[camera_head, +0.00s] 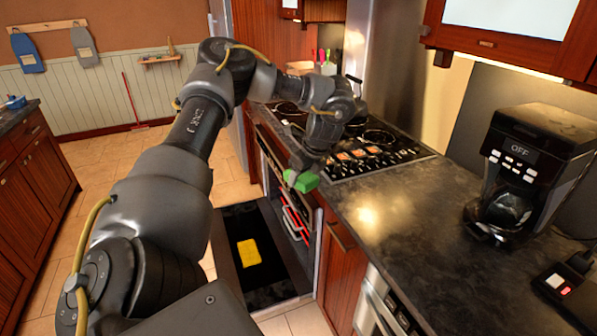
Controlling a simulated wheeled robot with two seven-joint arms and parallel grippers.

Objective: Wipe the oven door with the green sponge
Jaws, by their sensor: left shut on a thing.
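A green sponge (302,181) is held in my left gripper (297,174), which is shut on it. The gripper is near the front edge of the counter, above the open oven. The oven door (231,223) is folded down, its dark inner face upward. A yellow patch (249,252) lies on the door's inner face; I cannot tell if it is a stain or an object. The sponge is apart from the door, up and to the right of it in the picture. My right gripper does not show.
Red-edged racks (295,222) show inside the oven. A stovetop (365,150) lies above it, and the dark counter (385,215) runs right to a coffee maker (525,170). Wooden cabinets (32,190) stand at the left. The tiled floor between is free.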

